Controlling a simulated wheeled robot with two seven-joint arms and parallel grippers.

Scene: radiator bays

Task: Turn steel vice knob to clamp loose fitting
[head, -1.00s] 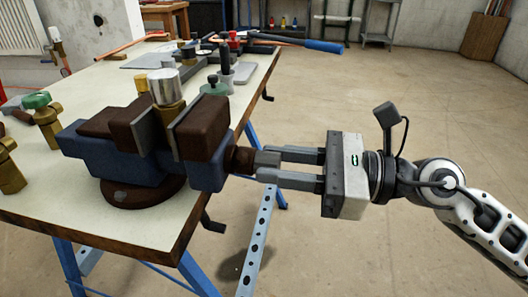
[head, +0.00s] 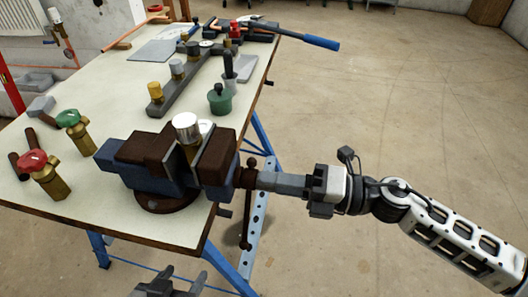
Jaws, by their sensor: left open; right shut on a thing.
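The blue and brown vice (head: 140,172) is mounted on the near right corner of the workbench. A fitting with a silver cap (head: 187,124) stands upright between its jaws; whether both jaws touch it I cannot tell. The vice's brown knob (head: 248,174) sticks out to the right, and a brown bar (head: 247,222) hangs down beside it past the bench edge. My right gripper (head: 262,180) is shut on the knob, seen edge-on, with its fingers hiding part of it. My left gripper (head: 178,283) is open and empty, low at the bottom edge, partly cut off.
The workbench (head: 110,110) has blue legs. Red-capped (head: 45,175) and green-capped (head: 78,135) brass valves stand left of the vice, with a hammer (head: 38,110) behind them. A manifold (head: 180,88) and a green pot (head: 219,100) lie beyond. The floor right is clear.

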